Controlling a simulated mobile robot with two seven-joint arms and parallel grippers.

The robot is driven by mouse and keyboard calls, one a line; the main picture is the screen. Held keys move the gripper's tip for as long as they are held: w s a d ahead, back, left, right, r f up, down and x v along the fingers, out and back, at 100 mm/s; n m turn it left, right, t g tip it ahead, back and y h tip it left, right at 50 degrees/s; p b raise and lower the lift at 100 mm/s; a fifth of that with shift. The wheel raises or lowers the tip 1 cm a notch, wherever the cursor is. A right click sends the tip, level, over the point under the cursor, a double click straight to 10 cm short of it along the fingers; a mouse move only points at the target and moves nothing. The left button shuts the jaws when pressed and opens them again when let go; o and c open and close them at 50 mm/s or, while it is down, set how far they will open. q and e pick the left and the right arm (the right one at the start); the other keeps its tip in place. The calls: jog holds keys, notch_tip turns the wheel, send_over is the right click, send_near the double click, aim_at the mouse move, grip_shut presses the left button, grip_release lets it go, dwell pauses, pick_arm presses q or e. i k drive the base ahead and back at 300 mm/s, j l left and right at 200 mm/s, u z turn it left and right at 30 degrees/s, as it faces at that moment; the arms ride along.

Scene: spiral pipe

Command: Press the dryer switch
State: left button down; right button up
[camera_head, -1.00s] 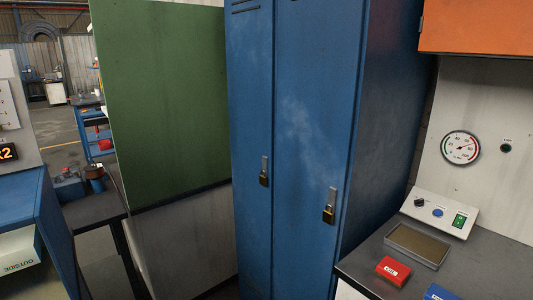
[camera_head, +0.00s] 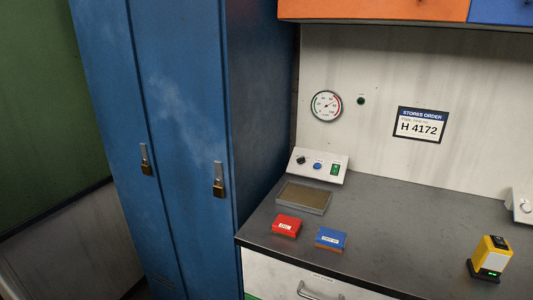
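A small sloped white control panel (camera_head: 325,176) stands at the back left of the grey workbench. It carries a black knob (camera_head: 301,160), a blue round button (camera_head: 318,166) and a green rocker switch (camera_head: 335,169). I cannot read a label that tells which of them is the dryer switch. Neither of my grippers shows in the head view.
The workbench (camera_head: 400,215) holds a shallow tray (camera_head: 304,197), a red box (camera_head: 286,225), a blue box (camera_head: 331,239) and a yellow device (camera_head: 491,258). A gauge (camera_head: 326,106) and a sign (camera_head: 420,124) are on the wall. Blue lockers (camera_head: 180,110) stand at left.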

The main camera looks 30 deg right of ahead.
aim_at(335, 169)
jog(key=l+z, duration=0.1)
jog(key=z, duration=0.3)
jog(key=l+z, duration=0.1)
jog(key=z, duration=0.3)
jog(key=i+l+z, duration=0.1)
jog(key=z, duration=0.3)
jog(key=k+l+u, duration=0.6)
jog(key=i+j, duration=0.05)
